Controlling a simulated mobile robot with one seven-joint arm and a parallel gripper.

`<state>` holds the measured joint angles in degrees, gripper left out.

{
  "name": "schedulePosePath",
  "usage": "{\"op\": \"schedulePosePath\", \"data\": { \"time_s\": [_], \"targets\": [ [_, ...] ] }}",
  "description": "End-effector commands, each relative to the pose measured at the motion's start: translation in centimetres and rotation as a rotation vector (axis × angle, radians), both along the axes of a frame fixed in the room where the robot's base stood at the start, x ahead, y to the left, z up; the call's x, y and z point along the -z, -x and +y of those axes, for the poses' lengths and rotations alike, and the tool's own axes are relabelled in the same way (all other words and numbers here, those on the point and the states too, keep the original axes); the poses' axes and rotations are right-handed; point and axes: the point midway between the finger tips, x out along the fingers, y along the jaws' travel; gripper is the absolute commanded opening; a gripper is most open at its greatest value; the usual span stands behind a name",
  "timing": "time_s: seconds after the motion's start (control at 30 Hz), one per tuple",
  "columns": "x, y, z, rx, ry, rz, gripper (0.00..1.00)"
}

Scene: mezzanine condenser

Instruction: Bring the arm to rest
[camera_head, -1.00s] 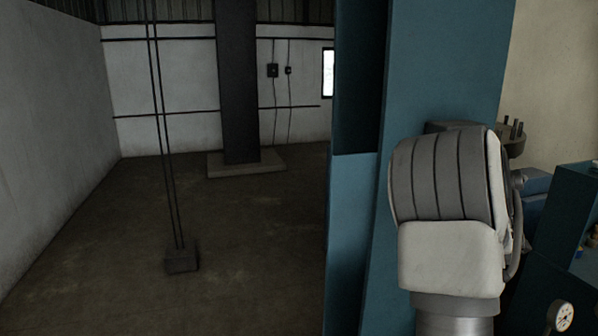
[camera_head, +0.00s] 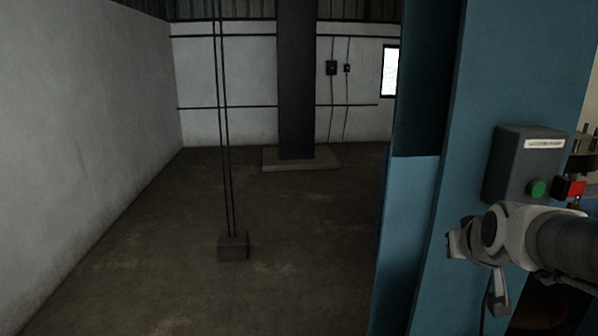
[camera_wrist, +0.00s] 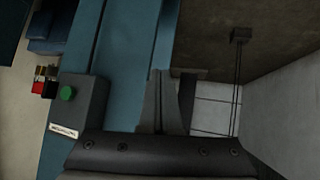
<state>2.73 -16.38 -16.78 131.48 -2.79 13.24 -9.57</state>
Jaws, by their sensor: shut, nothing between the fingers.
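My gripper (camera_head: 498,305) hangs in the right part of the head view, in front of a blue column, below and beside a grey button box. Its fingers point down. In the wrist view my gripper (camera_wrist: 172,75) shows its two dark fingers side by side, shut with nothing held. My arm comes in from the right edge of the head view; most of it is out of view.
The blue column (camera_head: 455,200) stands behind. Open floor (camera_head: 300,265) lies left, with a small weighted block (camera_head: 233,246) under two thin lines.

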Motion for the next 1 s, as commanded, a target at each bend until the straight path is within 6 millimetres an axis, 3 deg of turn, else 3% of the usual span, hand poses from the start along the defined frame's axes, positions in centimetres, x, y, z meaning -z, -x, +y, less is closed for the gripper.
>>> {"op": "schedulePosePath", "data": {
  "time_s": [0.03, 0.2, 0.4, 0.5, 0.63, 1.0],
  "targets": [
    [-0.1, 1.3, 2.0, -0.025, -0.028, 0.023, 0.0],
    [0.7, 6.3, 7.7, -0.099, -0.097, 0.136, 0.0],
    [2.1, 12.8, 12.5, -0.158, -0.132, 0.274, 0.0],
    [2.8, 15.3, 13.9, -0.173, -0.133, 0.328, 0.0],
    [3.3, 17.3, 14.7, -0.181, -0.13, 0.371, 0.0],
    [3.6, 17.9, 15.0, -0.182, -0.131, 0.387, 0.0]
  ]
}}
